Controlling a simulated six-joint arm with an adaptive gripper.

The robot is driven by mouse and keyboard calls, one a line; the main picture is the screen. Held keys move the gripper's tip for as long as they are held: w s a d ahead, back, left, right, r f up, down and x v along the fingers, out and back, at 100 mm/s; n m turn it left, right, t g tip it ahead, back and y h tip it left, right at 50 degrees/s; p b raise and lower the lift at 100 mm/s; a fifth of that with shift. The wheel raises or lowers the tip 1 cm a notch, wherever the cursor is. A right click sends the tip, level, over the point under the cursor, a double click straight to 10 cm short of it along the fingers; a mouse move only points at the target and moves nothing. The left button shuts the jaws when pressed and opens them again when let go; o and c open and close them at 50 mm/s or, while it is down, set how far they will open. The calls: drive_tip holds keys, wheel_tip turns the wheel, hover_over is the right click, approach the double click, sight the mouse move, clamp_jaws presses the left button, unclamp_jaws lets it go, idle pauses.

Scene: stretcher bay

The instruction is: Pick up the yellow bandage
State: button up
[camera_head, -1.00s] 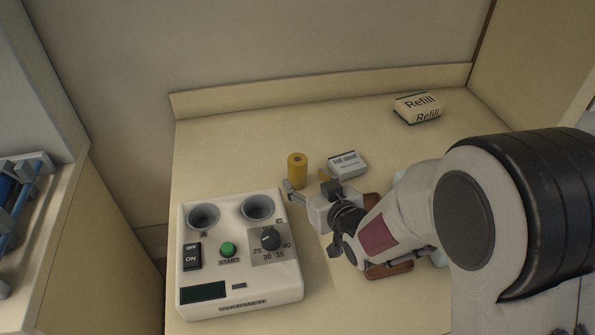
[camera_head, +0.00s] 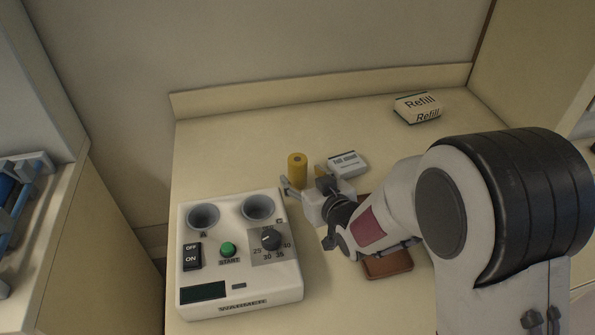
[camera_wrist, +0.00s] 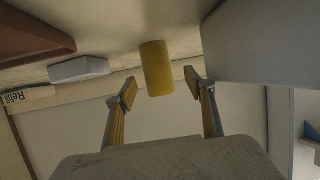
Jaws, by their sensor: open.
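The yellow bandage (camera_head: 297,170) is a small upright roll standing on the counter, behind the warmer box. In the wrist view the bandage (camera_wrist: 156,68) shows ahead of the jaws, roughly centred between them. My gripper (camera_head: 304,186) is open and empty, close in front of the bandage and low over the counter. In the wrist view its two fingers (camera_wrist: 160,82) stand to either side, with the bandage at or just beyond the tips. I cannot tell whether a finger touches it.
The warmer box (camera_head: 240,297) stands to the left in front. A small white box (camera_head: 348,164) lies right of the bandage. A Refill pack (camera_head: 417,108) lies at the back right. A brown item (camera_head: 388,264) lies under my arm. The counter's back left is clear.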

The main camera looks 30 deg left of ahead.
sight(301, 173)
drive_tip(key=shift+w+a, duration=0.1)
drive_tip(key=shift+x, duration=2.5)
drive_tip(key=shift+w, duration=0.1)
drive_tip(key=c, duration=1.2)
